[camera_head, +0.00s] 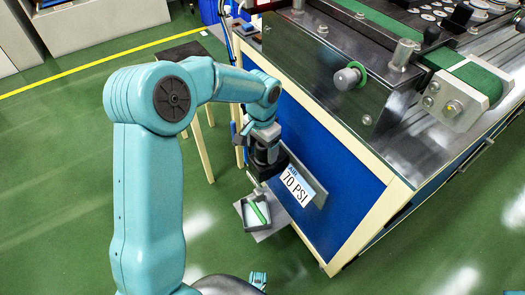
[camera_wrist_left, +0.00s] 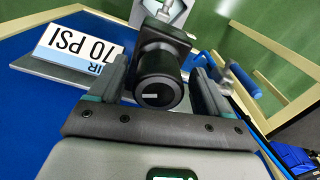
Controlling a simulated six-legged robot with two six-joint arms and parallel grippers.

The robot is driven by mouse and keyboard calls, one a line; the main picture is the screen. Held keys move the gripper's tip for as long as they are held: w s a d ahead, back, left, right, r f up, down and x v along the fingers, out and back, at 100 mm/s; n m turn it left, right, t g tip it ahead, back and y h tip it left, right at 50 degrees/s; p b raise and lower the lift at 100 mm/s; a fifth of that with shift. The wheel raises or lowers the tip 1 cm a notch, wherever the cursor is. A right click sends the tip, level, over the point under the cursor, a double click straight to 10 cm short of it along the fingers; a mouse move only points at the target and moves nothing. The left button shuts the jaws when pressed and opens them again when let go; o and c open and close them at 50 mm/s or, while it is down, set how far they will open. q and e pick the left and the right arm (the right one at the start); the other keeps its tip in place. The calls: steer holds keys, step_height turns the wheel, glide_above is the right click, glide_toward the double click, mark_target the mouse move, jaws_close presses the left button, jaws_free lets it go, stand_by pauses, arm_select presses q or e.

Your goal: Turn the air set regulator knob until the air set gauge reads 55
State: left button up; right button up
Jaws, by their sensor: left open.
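The air set regulator (camera_head: 268,168) is a black block on a grey bracket at the blue side of the bench. Its knob (camera_wrist_left: 158,92) is a black ribbed cylinder with a short white mark, seen end-on in the left wrist view. The air set gauge (camera_head: 297,187) is a white plate with a blue band that reads 70 PSI; it shows upside down in the left wrist view (camera_wrist_left: 72,50). My left gripper (camera_wrist_left: 160,90) is open, with one finger on each side of the knob. Contact cannot be told. In the head view my wrist partly hides the regulator. My right gripper is not seen.
The bench (camera_head: 330,190) with a conveyor rises to the right. A separate grey knob (camera_head: 347,78) is on its metal panel. Wooden legs (camera_head: 203,152) stand behind my left arm. Green floor lies open at left.

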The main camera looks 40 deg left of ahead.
arm_select(q)
steer(key=shift+f, duration=0.5)
steer(key=c, duration=1)
steer(key=shift+n, duration=0.3)
steer(key=shift+d+n, duration=0.1)
steer(key=shift+n, duration=3)
steer(key=o, duration=1)
